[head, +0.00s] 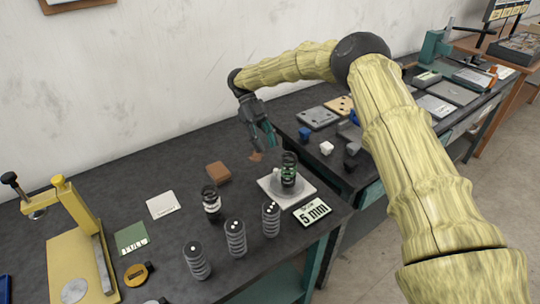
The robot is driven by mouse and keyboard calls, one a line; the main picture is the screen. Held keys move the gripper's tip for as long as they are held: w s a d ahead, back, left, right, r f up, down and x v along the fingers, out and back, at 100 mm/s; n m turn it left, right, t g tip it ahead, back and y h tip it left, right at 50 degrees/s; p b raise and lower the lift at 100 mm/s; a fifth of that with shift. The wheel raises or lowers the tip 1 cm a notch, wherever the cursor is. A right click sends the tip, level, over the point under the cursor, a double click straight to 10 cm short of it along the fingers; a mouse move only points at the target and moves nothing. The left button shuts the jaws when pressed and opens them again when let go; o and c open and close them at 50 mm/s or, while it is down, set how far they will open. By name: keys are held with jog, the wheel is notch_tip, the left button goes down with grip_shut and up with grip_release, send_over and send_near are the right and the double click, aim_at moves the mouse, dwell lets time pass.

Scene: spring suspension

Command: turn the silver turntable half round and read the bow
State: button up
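The silver turntable (273,186) is a round disc on a white square base (298,200) near the right end of the dark bench. A dark coil spring with green on it (289,170) stands upright on the disc. Any bow in the spring is too small to tell from here. My gripper (264,147) hangs above the bench behind and left of the spring, fingers pointing down. The fingers look apart, with nothing between them, and do not touch the spring. A sign reading "5 mm" (312,211) lies just in front of the turntable.
Several dark springs stand in front and left, one (235,238) among them. A brown block (218,172), white card (163,205), green "FULL" card (131,238) and yellow press (82,240) lie further left. A second bench (395,130) with small parts stands behind right.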

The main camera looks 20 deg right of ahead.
jog(key=shift+v, duration=2.1)
